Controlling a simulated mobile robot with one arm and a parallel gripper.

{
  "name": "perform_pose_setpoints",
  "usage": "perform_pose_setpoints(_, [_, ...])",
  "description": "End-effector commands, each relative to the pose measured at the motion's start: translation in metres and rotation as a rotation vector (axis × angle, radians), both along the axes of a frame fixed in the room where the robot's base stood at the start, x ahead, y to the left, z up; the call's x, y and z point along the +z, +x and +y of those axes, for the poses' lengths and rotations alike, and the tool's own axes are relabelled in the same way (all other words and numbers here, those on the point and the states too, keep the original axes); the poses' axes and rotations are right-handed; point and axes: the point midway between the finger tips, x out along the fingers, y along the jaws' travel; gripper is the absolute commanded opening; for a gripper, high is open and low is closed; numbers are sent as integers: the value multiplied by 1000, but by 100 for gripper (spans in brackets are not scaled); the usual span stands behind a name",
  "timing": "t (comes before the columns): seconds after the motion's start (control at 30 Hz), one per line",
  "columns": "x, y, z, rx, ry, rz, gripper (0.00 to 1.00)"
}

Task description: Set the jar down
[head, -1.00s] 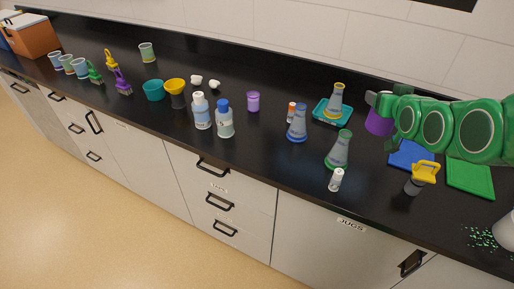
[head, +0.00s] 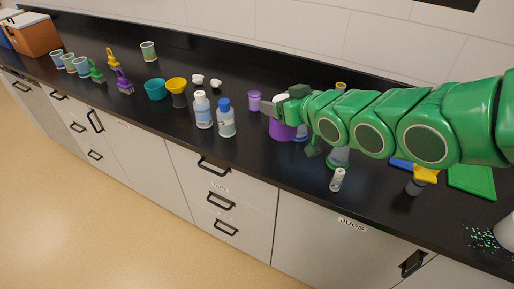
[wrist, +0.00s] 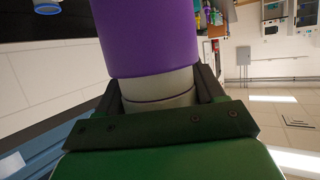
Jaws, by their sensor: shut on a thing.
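My gripper (head: 290,128) is shut on a purple jar (head: 281,131) with a pale end. In the head view the jar is over the middle of the black counter, partly hidden by the fingers; I cannot tell whether it touches the counter. In the wrist view the jar (wrist: 148,35) fills the upper middle, its pale part between the fingers. A smaller-looking purple container (head: 254,102) stands on the counter just left of the gripper.
A white bottle (head: 203,111) and a blue-capped bottle (head: 226,119) stand to the left. Behind and under my arm, flasks are mostly hidden. A small white vial (head: 338,179) stands near the front edge. Bare counter (head: 262,150) lies in front of the jar.

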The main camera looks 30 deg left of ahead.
Motion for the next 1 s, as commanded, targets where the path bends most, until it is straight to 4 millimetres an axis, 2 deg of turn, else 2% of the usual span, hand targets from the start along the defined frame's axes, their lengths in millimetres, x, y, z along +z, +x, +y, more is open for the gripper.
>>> perform_pose_setpoints(0.33, [1,-30,26,98,0,-9,37])
perform_pose_setpoints(0.77, [-25,-28,25,94,-4,-9,37])
perform_pose_setpoints(1.0, [-46,-29,25,94,-5,-9,37])
